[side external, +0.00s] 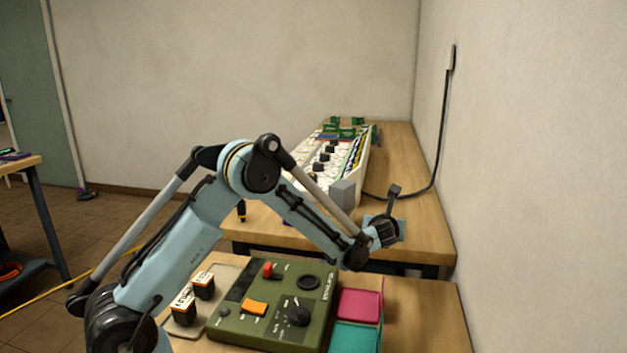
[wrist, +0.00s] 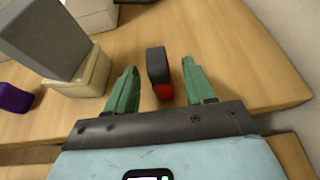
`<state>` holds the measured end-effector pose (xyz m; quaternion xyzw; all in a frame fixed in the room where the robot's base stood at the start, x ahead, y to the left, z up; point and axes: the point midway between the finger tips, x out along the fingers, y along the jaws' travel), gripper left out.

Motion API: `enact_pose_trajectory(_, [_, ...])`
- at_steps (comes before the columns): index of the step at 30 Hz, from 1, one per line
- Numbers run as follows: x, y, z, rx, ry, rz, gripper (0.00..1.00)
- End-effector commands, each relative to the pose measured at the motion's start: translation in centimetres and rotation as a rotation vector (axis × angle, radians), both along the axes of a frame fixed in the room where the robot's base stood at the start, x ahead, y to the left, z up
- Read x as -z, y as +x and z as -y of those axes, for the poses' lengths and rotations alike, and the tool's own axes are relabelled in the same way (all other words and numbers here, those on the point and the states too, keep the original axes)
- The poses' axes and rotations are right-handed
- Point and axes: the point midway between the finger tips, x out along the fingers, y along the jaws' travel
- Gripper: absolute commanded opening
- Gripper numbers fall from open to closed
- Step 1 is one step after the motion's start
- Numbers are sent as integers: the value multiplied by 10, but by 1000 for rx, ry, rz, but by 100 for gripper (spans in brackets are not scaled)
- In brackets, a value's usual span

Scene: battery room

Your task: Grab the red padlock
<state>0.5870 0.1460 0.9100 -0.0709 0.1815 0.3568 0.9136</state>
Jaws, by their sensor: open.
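A small red thing (wrist: 163,92), probably the red padlock, shows in the wrist view on the wooden table. A dark grey upright block (wrist: 156,64) stands right against it or is part of it; I cannot tell which. My gripper (wrist: 161,70) is open, with one green finger on each side of the red thing and a gap to both. I see nothing held. In the side external view my gripper (side external: 388,233) is low over the near edge of the back table, and the red thing is hidden there.
A grey block (wrist: 45,38) on a beige base and a purple object (wrist: 14,98) lie left in the wrist view. A green control box (side external: 262,318), a pink tray (side external: 359,304) and a teal tray (side external: 355,338) are in front. A wall stands close on the right.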

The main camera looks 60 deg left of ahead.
Motion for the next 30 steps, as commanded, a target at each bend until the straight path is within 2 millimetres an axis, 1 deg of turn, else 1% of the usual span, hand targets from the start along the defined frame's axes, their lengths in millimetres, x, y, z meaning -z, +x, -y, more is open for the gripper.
enact_pose_trajectory(3, [8, 11, -12, -3, 1, -1, 53])
enact_pose_trajectory(9, [15, 26, -24, -1, 0, 0, 53])
enact_pose_trajectory(18, [17, 28, -26, -1, 0, 0, 53])
enact_pose_trajectory(20, [17, 28, -26, -1, 0, 0, 46])
enact_pose_trajectory(28, [17, 28, -26, 0, 0, 0, 4])
enact_pose_trajectory(29, [17, 28, -26, 0, 0, 0, 0])
enact_pose_trajectory(30, [17, 28, -26, 0, 0, 0, 0])
